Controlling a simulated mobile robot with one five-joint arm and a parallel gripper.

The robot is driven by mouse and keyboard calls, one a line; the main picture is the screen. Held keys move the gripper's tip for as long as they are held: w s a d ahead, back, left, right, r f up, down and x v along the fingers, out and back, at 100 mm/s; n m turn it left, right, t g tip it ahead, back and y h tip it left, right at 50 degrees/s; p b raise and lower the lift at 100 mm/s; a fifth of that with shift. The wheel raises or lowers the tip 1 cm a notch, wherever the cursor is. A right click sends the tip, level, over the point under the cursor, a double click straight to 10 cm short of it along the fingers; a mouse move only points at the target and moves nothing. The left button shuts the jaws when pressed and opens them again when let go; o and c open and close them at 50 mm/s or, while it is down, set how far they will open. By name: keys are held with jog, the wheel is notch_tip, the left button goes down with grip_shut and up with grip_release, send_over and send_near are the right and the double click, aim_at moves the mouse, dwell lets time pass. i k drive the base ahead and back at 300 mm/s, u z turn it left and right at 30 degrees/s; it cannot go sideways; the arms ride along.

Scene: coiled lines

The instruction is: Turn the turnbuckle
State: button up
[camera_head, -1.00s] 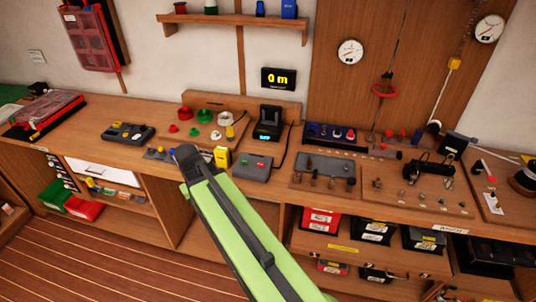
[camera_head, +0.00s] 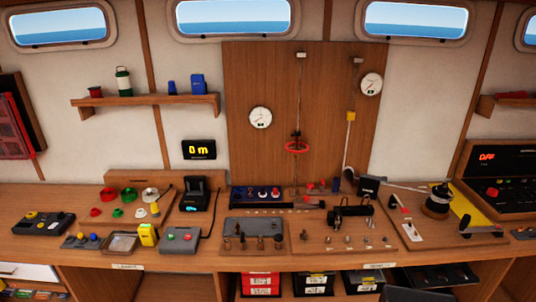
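A tall wooden panel (camera_head: 330,90) stands on the wall behind the bench. A thin vertical line runs down its middle from a bracket near the top. A dark fitting with a red ring (camera_head: 297,148) around it sits low on this line and looks like the turnbuckle. The line continues down to the bench. A round white gauge (camera_head: 260,117) is to its left. My gripper is not in view, so nothing shows touching the ring.
The wooden bench (camera_head: 60,198) is crowded below the panel: a blue rack (camera_head: 264,194), trays of small metal parts, and a winch-like drum (camera_head: 437,204). A display (camera_head: 199,149) reads 0 m.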

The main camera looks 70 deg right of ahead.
aim_at(297, 146)
jog(key=u, duration=0.4)
jog(key=k, duration=2.25)
jog(key=z, duration=1.2)
jog(key=i, duration=1)
jog(key=u, duration=0.1)
